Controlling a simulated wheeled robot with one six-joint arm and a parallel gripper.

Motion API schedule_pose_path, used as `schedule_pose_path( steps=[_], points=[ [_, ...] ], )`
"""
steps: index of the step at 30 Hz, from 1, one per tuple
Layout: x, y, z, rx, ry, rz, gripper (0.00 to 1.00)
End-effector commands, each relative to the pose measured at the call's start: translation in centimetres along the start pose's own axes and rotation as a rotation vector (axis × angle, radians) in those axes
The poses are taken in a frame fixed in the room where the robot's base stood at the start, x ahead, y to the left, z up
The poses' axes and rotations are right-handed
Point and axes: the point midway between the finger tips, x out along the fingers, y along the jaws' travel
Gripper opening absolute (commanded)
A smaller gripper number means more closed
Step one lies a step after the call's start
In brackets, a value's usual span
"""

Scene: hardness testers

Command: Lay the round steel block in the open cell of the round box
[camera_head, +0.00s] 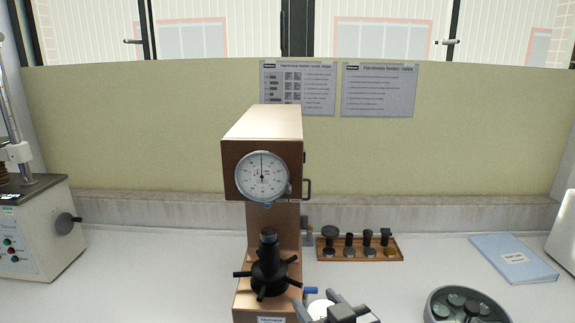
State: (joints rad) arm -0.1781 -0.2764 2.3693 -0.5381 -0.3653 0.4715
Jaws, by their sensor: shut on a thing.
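My gripper (318,303) is at the bottom edge, just right of the tester's base. It is shut on a pale round disc, the round steel block (319,310), which shows between the fingers. The lower part of the block and most of my gripper are cut off or hidden. The round box (430,299) stands open at the bottom right, apart from my gripper, with its lower part cut off by the frame. Several grey discs lie in its dark inside; which cell is open I cannot tell for sure.
A hardness tester (263,135) with a dial stands left of my gripper, its black spindle handles (269,277) sticking out. Behind is a wooden tray (360,255) with several fittings. A blue folder (513,258) lies at the right. The counter between gripper and box is clear.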

Motion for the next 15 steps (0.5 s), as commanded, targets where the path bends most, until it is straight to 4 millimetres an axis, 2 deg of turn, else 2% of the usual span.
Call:
schedule_pose_path(
  steps=[8,15],
  points=[
    [2.0,0.6,1.2,0.001,-0.002,0.000,0.19],
    [4.9,2.1,3.6,0.008,-0.006,0.025,0.19]
  ],
)
